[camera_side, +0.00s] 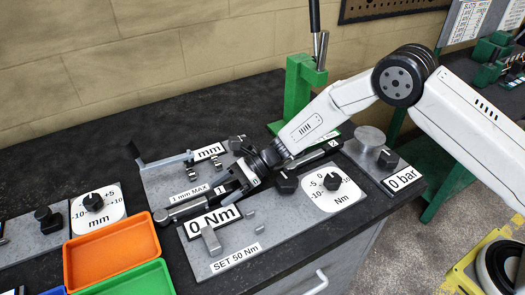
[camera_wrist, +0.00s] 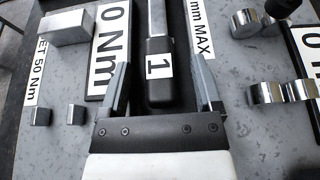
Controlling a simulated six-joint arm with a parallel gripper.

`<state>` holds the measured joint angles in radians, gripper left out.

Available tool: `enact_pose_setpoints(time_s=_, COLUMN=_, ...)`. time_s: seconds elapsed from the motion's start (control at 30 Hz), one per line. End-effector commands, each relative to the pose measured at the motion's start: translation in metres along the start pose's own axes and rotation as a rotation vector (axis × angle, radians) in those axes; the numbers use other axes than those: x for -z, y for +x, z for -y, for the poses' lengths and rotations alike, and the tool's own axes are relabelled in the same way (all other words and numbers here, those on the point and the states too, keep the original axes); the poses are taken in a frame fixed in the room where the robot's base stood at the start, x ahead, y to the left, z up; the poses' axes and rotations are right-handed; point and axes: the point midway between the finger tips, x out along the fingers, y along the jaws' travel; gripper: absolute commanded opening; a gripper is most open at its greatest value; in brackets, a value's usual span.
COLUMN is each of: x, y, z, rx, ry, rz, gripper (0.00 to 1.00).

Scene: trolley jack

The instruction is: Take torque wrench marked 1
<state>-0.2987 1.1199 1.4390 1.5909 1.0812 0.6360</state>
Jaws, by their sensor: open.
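The torque wrench marked 1 (camera_wrist: 157,88) has a black handle with a white "1" label and a grey metal shaft. In the wrist view its handle end lies between my two fingers, with a gap on each side. My gripper (camera_wrist: 161,70) is open and straddles the handle. In the side view my gripper (camera_side: 238,187) is low over the grey plate, and the wrench's round head and shaft (camera_side: 185,210) stick out to its left. The handle is mostly hidden there by my gripper. I cannot tell the exact height of the fingers.
A "0 Nm" sign (camera_side: 215,221) and small metal blocks (camera_side: 211,240) stand close in front. Metal clips (camera_side: 216,162) stand behind. A second black-handled tool (camera_side: 318,145) lies to the right, near a dial (camera_side: 332,182). Orange (camera_side: 110,246) and green trays (camera_side: 135,282) stand at the left.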

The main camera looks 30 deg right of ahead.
Motion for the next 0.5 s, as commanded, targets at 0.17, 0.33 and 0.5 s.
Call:
enact_pose_setpoints(time_s=0.17, x=-0.0001, y=-0.0002, z=0.0, rx=0.0, ry=0.0, rz=0.0, gripper=0.35)
enact_pose_setpoints(time_s=0.33, x=-0.0001, y=-0.0002, z=0.0001, rx=0.0, ry=0.0, rz=0.0, gripper=0.0)
enact_pose_setpoints(time_s=0.5, x=-0.0016, y=-0.0004, z=0.0008, rx=0.001, ry=-0.002, rz=0.003, gripper=0.0)
